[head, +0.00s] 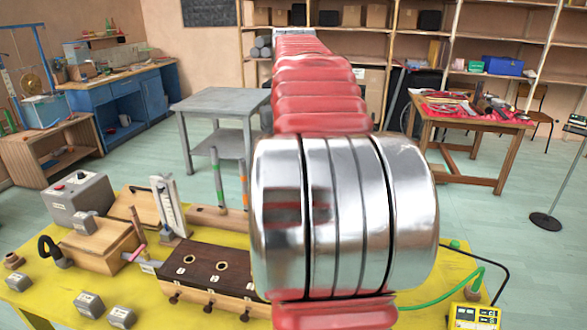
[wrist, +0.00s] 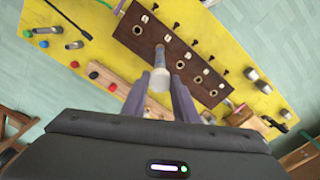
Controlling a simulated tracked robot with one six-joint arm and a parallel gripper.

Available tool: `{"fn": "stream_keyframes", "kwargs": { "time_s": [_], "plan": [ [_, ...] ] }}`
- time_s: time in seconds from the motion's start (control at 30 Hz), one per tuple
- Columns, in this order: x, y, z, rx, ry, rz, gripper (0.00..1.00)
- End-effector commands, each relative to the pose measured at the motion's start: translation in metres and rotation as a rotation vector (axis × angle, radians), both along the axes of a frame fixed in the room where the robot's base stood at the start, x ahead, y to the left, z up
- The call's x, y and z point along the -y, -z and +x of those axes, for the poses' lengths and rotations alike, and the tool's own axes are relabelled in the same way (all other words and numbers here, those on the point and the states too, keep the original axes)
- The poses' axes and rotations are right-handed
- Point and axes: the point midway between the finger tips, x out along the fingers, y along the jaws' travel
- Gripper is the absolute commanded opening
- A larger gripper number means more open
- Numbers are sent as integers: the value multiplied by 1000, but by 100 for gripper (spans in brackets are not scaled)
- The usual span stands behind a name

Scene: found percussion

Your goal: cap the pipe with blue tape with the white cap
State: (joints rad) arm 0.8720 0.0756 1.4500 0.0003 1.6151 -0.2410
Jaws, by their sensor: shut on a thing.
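In the wrist view, my gripper (wrist: 159,86) is shut on the white cap (wrist: 158,80), a small pale cylinder between its two grey fingers. Beyond the cap, in line with it, is the pipe with blue tape (wrist: 160,60). It rises from a hole in the dark wooden board (wrist: 190,53). The cap overlaps the pipe's top in this view, so I cannot tell whether it is seated or just above. In the head view, my arm hides the gripper, the cap and this pipe, and only the left part of the board (head: 205,258) shows.
Two upright rods, one with green tape (head: 216,178) and one with orange tape (head: 245,182), stand behind the board. Grey cubes (head: 88,304), a wooden box (head: 100,247) and a grey control box (head: 82,195) occupy the left of the yellow table (head: 40,302).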

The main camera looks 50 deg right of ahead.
Motion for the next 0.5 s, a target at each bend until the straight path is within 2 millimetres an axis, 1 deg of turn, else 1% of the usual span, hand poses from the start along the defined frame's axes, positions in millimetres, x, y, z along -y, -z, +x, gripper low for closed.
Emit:
{"fn": "stream_keyframes", "kwargs": {
  "time_s": [0.47, 0.5],
  "plan": [
    [0, 9, 0, 0, 0, 0, 5],
    [0, 9, 0, 0, 0, 0, 27]
  ]
}}
